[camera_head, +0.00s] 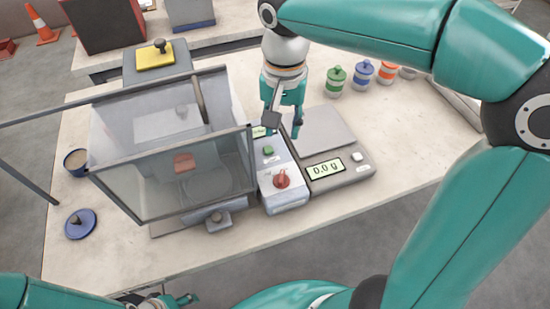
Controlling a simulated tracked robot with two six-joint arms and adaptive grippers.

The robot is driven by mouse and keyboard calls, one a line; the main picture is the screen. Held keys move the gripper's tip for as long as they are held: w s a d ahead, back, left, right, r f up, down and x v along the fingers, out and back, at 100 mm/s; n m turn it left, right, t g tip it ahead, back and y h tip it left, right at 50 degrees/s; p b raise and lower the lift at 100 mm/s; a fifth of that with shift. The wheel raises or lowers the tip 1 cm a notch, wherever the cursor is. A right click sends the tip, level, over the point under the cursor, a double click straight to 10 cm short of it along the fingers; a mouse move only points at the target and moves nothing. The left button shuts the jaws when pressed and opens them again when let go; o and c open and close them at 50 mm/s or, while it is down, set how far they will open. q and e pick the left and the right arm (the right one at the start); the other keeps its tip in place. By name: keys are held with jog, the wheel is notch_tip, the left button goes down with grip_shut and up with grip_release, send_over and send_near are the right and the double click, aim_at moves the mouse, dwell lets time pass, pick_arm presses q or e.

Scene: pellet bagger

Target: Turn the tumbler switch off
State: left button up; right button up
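A grey control box (285,198) stands between the clear enclosure and the scale. On its top are a red rotary knob (281,179), a green button (268,150) and a small green display (259,132). The red knob looks like the tumbler switch; its small markings cannot be read. My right gripper (284,124) points down above the far end of the box, beyond the green button and apart from the red knob. Its fingers are spread with nothing visible between them. My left gripper (178,300) is at the bottom edge, mostly cut off, below the table's front edge.
The clear enclosure (140,190) with dark frame bars stands left of the box. The scale (345,178), reading 0.0 g, is close on the right. Several coloured jars (336,80) stand behind. The right front table is clear.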

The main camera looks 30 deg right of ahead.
send_near(282, 174)
notch_tip(282, 174, down, 9)
jog(key=shift+f, duration=0.2)
dwell(0.3)
grip_shut()
